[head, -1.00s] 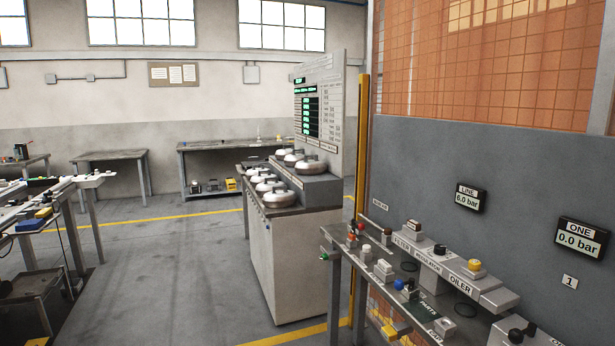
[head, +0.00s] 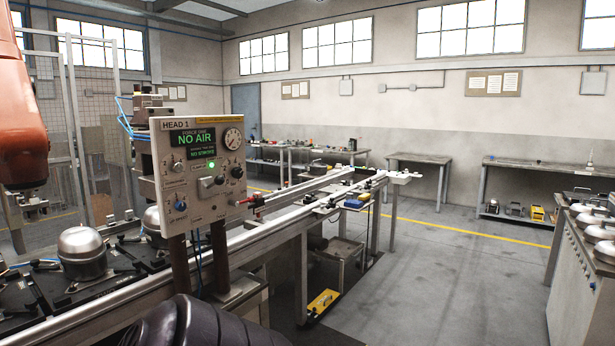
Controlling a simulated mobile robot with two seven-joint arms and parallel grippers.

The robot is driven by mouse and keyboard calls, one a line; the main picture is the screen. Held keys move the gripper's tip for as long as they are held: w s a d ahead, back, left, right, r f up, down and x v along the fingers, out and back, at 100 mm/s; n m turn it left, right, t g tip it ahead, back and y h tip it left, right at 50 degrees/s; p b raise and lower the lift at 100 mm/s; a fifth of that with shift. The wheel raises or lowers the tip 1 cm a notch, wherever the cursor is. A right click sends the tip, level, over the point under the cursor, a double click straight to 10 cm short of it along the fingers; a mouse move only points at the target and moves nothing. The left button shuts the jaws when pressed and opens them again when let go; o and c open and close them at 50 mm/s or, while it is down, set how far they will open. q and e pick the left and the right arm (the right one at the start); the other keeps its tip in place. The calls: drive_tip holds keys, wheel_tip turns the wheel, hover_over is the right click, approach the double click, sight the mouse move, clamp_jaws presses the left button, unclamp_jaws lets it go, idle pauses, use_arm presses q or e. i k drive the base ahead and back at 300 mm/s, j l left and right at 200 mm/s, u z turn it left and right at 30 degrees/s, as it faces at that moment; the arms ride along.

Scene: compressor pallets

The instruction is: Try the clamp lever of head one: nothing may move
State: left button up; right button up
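The head one panel (head: 202,165) stands on two dark posts at the left of the head view. It is marked HEAD 1, and its green display (head: 194,139) reads NO AIR. A round gauge (head: 232,139) sits at its upper right and a green lamp (head: 211,164) is lit. A grey lever-like control (head: 211,186) sits low in the middle; I cannot tell whether it is the clamp lever. A red-tipped part (head: 248,201) sticks out at the lower right. Neither of my grippers is in view.
A steel compressor shell (head: 82,253) sits on a dark pallet at the left. A rail line (head: 320,185) runs back from the panel. An orange machine part (head: 20,100) hangs at the upper left. A cabinet with domes (head: 585,270) stands at the right. The floor between is clear.

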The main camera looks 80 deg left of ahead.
sight(218, 179)
drive_tip(key=u, duration=2.85)
